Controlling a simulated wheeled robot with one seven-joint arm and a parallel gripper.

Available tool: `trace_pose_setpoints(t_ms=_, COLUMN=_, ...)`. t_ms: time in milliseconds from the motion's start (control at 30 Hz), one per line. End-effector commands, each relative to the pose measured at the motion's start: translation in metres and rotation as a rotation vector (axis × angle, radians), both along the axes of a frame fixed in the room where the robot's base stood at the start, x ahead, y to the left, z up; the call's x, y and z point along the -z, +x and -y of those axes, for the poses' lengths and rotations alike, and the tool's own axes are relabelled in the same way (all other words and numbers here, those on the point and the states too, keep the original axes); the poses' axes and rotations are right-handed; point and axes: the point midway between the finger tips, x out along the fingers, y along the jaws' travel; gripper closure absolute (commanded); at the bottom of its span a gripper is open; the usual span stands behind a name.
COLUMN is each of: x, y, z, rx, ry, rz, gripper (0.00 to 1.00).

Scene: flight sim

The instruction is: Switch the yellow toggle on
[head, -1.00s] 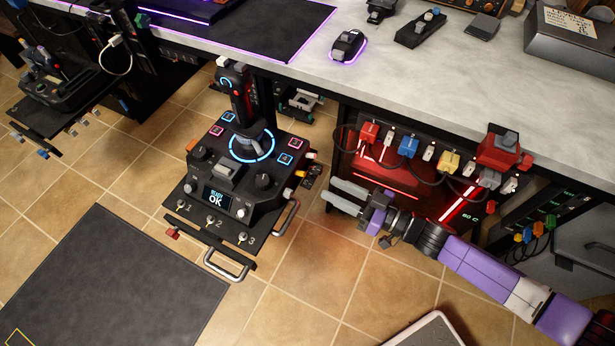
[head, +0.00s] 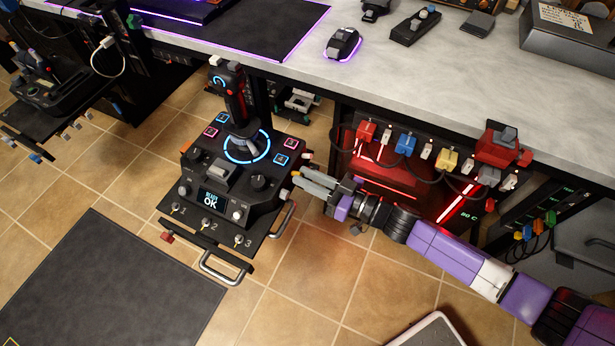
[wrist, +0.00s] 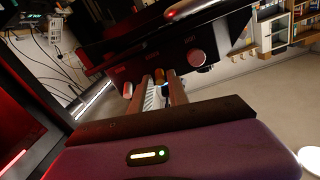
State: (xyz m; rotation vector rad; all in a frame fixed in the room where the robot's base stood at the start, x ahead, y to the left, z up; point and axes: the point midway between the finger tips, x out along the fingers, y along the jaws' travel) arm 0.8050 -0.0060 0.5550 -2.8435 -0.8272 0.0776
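The black joystick console (head: 215,185) stands under the desk edge, with small toggles along its right side. The fingers (wrist: 156,90) are apart with a narrow gap and hold nothing visible. Whether they touch the toggle, and its lever position, I cannot tell.
A metal handle (head: 283,220) juts from the console's right side, just below my fingers. A red-lit case with coloured plugs (head: 405,145) stands close behind my arm. The desk (head: 420,80) overhangs above. The tiled floor (head: 310,285) in front is clear.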

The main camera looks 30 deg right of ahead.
Motion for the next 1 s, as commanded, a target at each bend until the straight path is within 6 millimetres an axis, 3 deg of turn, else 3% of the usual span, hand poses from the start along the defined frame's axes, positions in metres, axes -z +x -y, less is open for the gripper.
trace_pose_setpoints(t_ms=33, x=0.0000, y=-0.0001, z=0.0001, rx=0.000, ry=0.000, rz=0.000, gripper=0.91)
trace_pose_setpoints(t_ms=100, x=0.0000, y=-0.0002, z=0.0001, rx=0.000, ry=0.000, rz=0.000, gripper=1.00)
trace_pose_setpoints(t_ms=633, x=-0.0093, y=0.0003, z=-0.0016, rx=-0.004, ry=-0.042, rz=-0.059, gripper=1.00)
trace_pose_setpoints(t_ms=1000, x=-0.0049, y=0.0005, z=-0.0005, rx=-0.001, ry=-0.069, rz=-0.094, gripper=1.00)
